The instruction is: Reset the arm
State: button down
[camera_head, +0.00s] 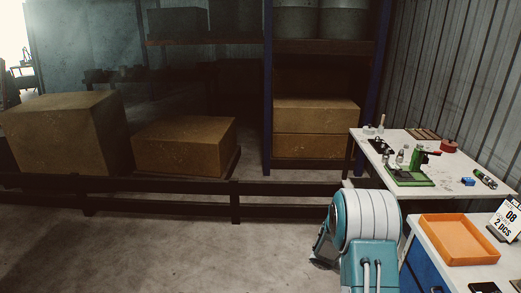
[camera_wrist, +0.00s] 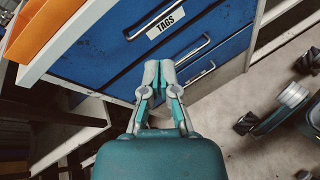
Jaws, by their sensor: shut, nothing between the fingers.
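My gripper (camera_wrist: 159,72) shows in the wrist view with its two grey fingertips together and nothing between them. It is in front of a blue drawer cabinet (camera_wrist: 105,60), near a drawer front labelled "TAGS" (camera_wrist: 165,24). I cannot tell whether the fingertips touch the drawer. In the head view my teal and white arm (camera_head: 368,225) is folded low at the lower right, beside the bench, and the fingertips cannot be made out there.
An orange tray (camera_head: 458,257) lies on the near white bench top. A green hose crimper (camera_head: 410,176) stands on the white table behind. A dark low rail (camera_head: 150,188) crosses before brown boxes (camera_head: 185,140). The concrete floor (camera_head: 150,250) at left is clear.

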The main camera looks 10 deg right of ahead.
jog(key=s+a+r+m+t+y, duration=0.4)
jog(key=a+r+y, duration=0.1)
jog(key=a+r, duration=0.8)
jog(key=s+a+r+m+t+y, duration=0.1)
jog(key=s+a+r+t+y, duration=0.2)
jog(key=a, duration=0.5)
jog(key=s+a+r+m+t+y, duration=0.2)
jog(key=s+a+r+t+y, duration=0.2)
jog(key=s+a+r, duration=0.3)
jog(key=shift+a+r+t, duration=0.2)
jog(key=shift+a+t, duration=0.5)
jog(key=shift+a, duration=0.2)
